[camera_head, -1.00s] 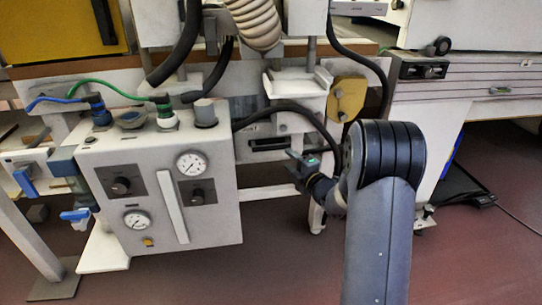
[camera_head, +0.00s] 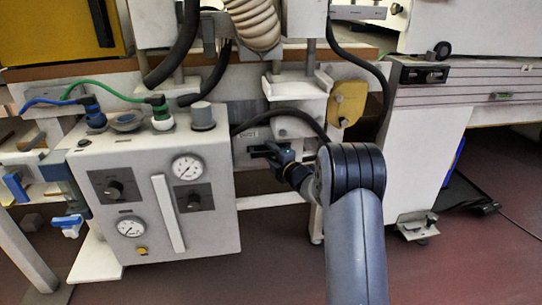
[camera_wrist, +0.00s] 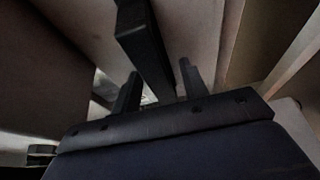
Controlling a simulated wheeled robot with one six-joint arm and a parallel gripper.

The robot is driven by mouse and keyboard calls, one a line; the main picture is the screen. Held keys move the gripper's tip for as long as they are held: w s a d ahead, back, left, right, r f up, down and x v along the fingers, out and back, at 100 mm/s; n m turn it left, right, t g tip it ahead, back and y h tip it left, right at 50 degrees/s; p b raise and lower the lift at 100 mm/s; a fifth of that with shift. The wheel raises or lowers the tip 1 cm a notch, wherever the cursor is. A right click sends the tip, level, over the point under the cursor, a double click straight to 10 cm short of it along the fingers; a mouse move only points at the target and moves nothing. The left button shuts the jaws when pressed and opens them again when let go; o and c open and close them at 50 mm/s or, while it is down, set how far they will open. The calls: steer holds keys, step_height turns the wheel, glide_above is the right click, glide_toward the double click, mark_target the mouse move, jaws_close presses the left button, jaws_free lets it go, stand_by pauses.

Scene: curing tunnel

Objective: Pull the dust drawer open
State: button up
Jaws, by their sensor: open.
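The dust drawer (camera_head: 243,157) is a pale front with a small dark label, low in the machine, just right of the grey gauge box. Its black handle is mostly hidden behind my gripper (camera_head: 268,152) in the head view. In the wrist view my gripper (camera_wrist: 158,78) is open, with its two dark fingers apart. A thick dark bar that looks like the handle (camera_wrist: 146,45) runs between and beyond the fingers. I cannot tell whether the fingers touch it. The drawer looks shut, though its edges are partly covered.
The gauge box (camera_head: 150,190) stands close to the left of my gripper. A black hose (camera_head: 285,109) arches over the drawer. A yellow plate (camera_head: 348,103) hangs to the upper right. A white cabinet (camera_head: 425,150) stands right of my arm. The red floor in front is clear.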

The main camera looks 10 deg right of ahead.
steer(key=shift+c, duration=0.3)
jaws_close()
stand_by(0.4)
